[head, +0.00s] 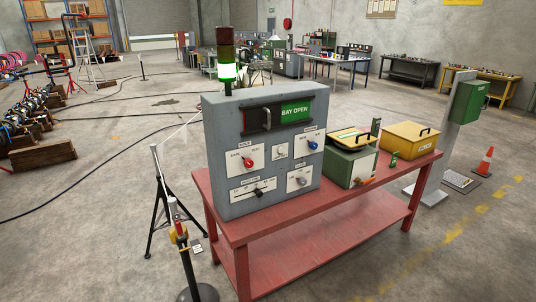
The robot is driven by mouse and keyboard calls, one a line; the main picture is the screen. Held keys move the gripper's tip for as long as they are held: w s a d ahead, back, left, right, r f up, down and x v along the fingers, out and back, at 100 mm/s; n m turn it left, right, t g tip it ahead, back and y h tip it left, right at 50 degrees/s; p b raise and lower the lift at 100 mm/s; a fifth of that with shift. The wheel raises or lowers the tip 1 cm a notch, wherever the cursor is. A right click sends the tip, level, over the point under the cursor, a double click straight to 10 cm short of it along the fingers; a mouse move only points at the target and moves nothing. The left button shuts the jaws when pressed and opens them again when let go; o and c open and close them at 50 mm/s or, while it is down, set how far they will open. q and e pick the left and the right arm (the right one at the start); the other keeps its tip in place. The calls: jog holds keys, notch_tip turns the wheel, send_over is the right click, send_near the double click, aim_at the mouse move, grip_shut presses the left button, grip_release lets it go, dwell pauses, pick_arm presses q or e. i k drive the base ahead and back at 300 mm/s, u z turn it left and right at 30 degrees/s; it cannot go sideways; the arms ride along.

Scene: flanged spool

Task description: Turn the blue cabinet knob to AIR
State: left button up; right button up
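The grey cabinet (222,165) stands upright on the red table in the head view. Its blue knob (312,145) sits on a white plate at the upper right of the front panel. The plate's lettering and the knob's pointer are too small to read. A red knob (248,162) is on a plate to the left, a grey knob (301,181) below the blue one, and a black handle (259,191) at the lower left. Neither of my grippers shows in this view.
The red table (281,224) also carries a green box (352,167) and a yellow box (408,140) right of the cabinet. A post with a red and yellow top (180,233) and a black tripod stand (163,205) are at left. Floor in front is clear.

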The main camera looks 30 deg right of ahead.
aim_at(313, 145)
jog(key=z, duration=1.7)
jog(key=i, duration=1)
jog(key=u, duration=0.55)
jog(key=i, duration=0.5)
jog(key=u, duration=0.5)
